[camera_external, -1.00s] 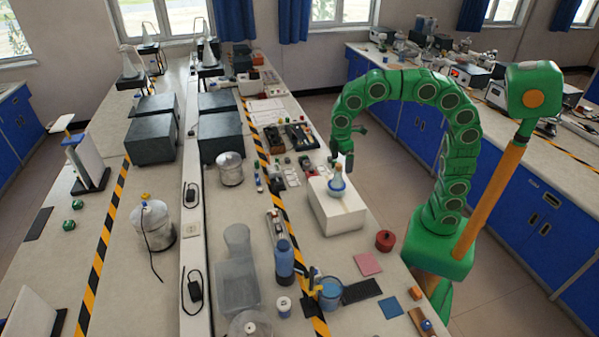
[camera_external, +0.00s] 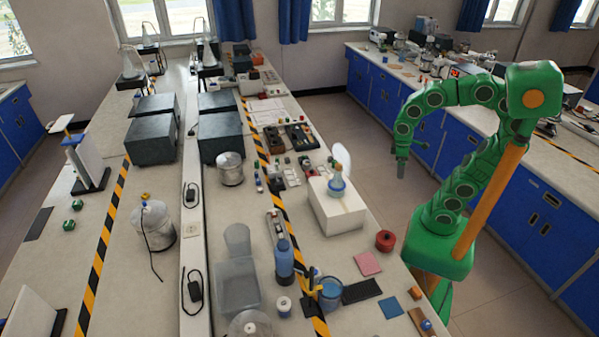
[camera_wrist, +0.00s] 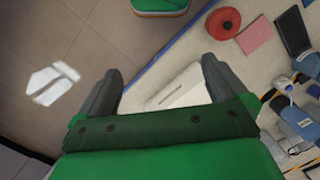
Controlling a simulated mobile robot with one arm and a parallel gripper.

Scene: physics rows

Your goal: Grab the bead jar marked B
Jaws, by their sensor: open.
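No letter B is legible in any view, so I cannot tell which thing is the bead jar. A blue-and-white vessel (camera_external: 337,187) stands on a white box (camera_external: 343,220) near the bench's right edge. A pale oval shape (camera_external: 342,160) shows just above the vessel; I cannot tell what it is. My gripper (camera_external: 401,170) is right of the box, above the floor aisle. In the wrist view my gripper (camera_wrist: 160,82) is open and empty, its two dark fingers apart. The white box (camera_wrist: 183,90) shows beyond the fingers there, partly hidden by my gripper.
A round red container (camera_external: 385,241) and a pink pad (camera_external: 367,264) lie near the box. A blue bottle (camera_external: 284,259) and a beaker of blue liquid (camera_external: 330,293) stand left of them. A blurred white shape (camera_wrist: 54,83) shows against the floor tiles. The aisle is open.

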